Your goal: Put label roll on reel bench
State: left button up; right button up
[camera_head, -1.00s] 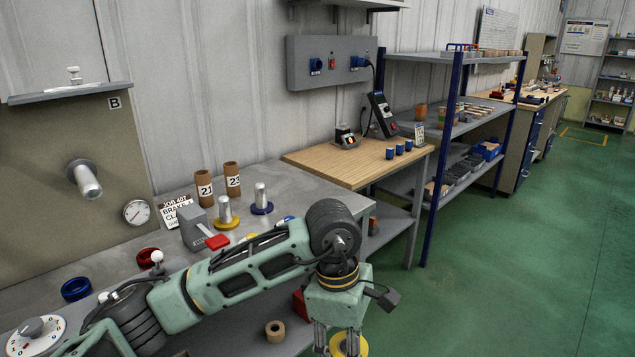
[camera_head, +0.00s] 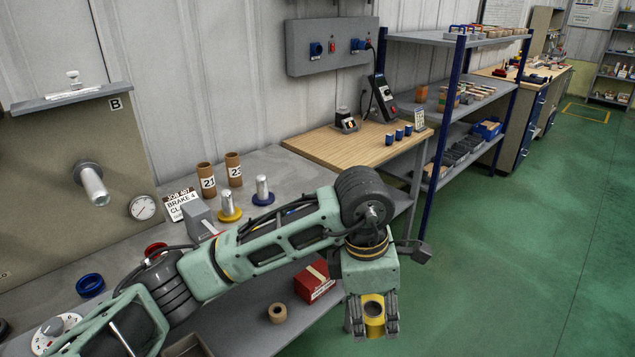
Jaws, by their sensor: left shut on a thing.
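My left gripper (camera_head: 373,325) is shut on a yellow roll with a round dark centre (camera_head: 374,305), which looks like the label roll. It holds the roll over the green floor, in front of the benches. The fingers hide the roll's sides. The grey bench (camera_head: 290,170), seemingly the reel bench, has two upright metal spindles. One spindle has a yellow base (camera_head: 229,214) and the other a blue base (camera_head: 263,197). My left arm passes in front of the bench and hides part of its top. My right gripper is not in view.
Two numbered brown tubes (camera_head: 233,169) and a job card (camera_head: 180,204) stand behind the spindles. A red box (camera_head: 314,282) and a brown ring (camera_head: 277,313) lie on the lower shelf. A wooden bench (camera_head: 325,146) adjoins. The floor at right is clear.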

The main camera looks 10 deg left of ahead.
aim_at(318, 188)
jog(key=i+j, duration=0.15)
jog(key=i, duration=0.3)
jog(key=i+j, duration=0.15)
jog(key=i, duration=0.3)
jog(key=i+j, duration=0.15)
jog(key=i, duration=0.35)
jog(key=i+j, duration=0.15)
jog(key=i, duration=0.3)
